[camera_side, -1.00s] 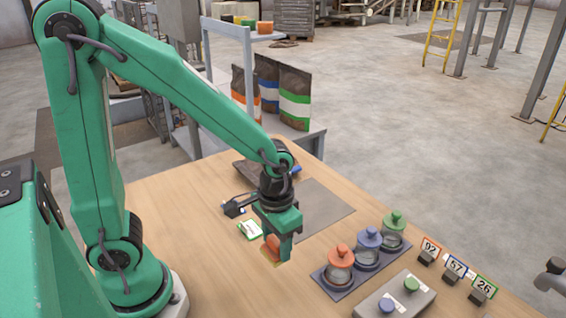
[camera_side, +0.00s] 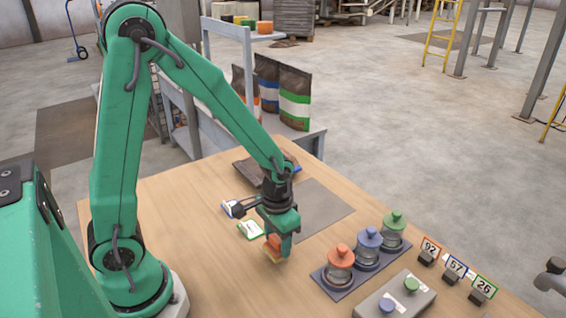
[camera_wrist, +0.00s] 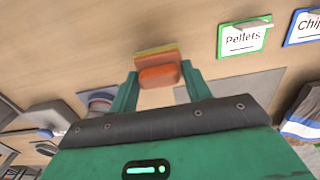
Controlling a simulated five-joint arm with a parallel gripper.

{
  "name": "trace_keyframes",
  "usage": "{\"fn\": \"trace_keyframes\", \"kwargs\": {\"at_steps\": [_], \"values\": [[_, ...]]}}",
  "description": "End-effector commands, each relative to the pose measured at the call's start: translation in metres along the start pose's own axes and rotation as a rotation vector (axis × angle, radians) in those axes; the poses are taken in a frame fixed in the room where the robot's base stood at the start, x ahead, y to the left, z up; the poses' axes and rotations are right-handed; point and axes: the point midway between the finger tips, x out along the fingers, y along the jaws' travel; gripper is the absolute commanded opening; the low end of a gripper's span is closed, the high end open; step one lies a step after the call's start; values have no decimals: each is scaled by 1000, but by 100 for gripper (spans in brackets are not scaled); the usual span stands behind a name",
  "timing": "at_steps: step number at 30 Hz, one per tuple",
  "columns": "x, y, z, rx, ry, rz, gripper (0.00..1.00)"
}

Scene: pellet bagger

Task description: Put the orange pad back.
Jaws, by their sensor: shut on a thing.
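The orange pad (camera_side: 273,246) is a small orange block with a paler, yellowish base. My gripper (camera_side: 280,240) is shut on it, in front of the white cards on the wooden table. The pad hangs low over the table; I cannot tell whether its base touches the wood. In the wrist view, the orange pad (camera_wrist: 158,76) sits between the two green fingers of my gripper (camera_wrist: 157,90), with a yellow-orange strip showing behind it.
A green-edged Pellets card (camera_side: 250,230) and a blue-edged card (camera_side: 228,208) lie behind my gripper. Lidded jars (camera_side: 340,262) stand on a dark tray to the right, near a grey box (camera_side: 395,300) and number tags (camera_side: 430,250). The table's front middle is clear.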

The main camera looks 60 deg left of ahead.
Motion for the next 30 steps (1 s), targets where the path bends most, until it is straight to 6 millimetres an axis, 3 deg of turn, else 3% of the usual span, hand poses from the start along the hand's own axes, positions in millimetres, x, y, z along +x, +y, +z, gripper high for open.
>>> {"fn": "trace_keyframes", "kwargs": {"at_steps": [6,21,22,24,30], "values": [[17,0,0,0,-1,0,30],[22,0,0,0,-1,0,30],[22,0,0,0,0,0,54],[22,0,0,0,0,0,68],[22,0,0,0,-1,0,70]]}}
